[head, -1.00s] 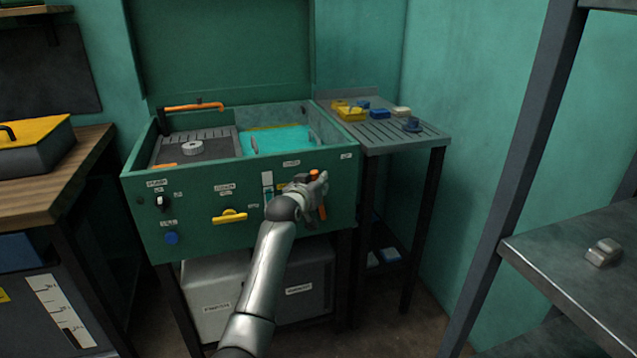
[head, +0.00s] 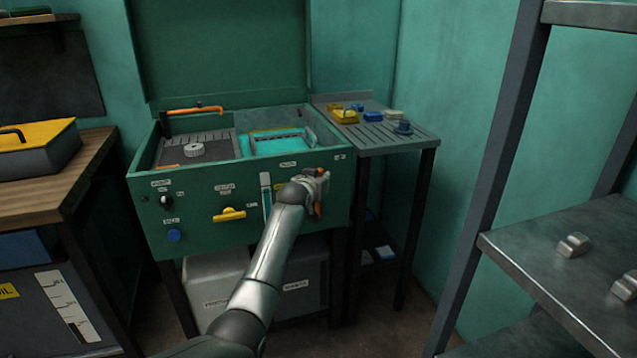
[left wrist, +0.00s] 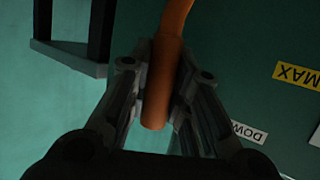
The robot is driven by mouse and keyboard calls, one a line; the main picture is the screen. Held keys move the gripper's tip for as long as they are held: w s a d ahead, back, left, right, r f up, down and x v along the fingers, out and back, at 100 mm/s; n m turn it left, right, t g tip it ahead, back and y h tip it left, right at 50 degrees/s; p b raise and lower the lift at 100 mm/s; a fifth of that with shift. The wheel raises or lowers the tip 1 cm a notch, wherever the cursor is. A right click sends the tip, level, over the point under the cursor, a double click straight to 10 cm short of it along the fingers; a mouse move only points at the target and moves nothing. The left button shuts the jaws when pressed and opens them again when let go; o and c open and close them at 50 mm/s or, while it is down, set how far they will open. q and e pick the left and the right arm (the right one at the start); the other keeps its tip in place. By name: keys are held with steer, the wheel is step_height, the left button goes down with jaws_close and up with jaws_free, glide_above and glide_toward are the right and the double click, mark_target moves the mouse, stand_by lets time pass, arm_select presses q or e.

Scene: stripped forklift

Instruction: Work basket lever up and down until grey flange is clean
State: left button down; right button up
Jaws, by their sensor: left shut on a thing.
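My left gripper (head: 318,182) is at the right part of the green washer's front. It is shut on the orange basket lever (head: 319,210), whose lower part shows beneath it. In the left wrist view the orange lever (left wrist: 162,85) lies between the two fingers (left wrist: 160,100). The basket (head: 280,143) is in the turquoise liquid in the right part of the tub, with its rim and slotted side showing. A round grey part, which looks like a flange (head: 194,150), lies on the dark grey surface at the left. I cannot tell what is in the basket. My right gripper is out of view.
A slotted side table (head: 400,141) stands right of the washer with yellow, blue and pale items. A grey shelf (head: 530,243) is at the right, a wooden bench (head: 85,160) at the left. A yellow handle (head: 229,214) and blue knob (head: 173,236) are on the washer front.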

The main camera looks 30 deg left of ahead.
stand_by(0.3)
arm_select(q)
steer(key=c, duration=1.3)
jaws_free()
steer(key=shift+d, duration=0.1)
steer(key=v, duration=1.2)
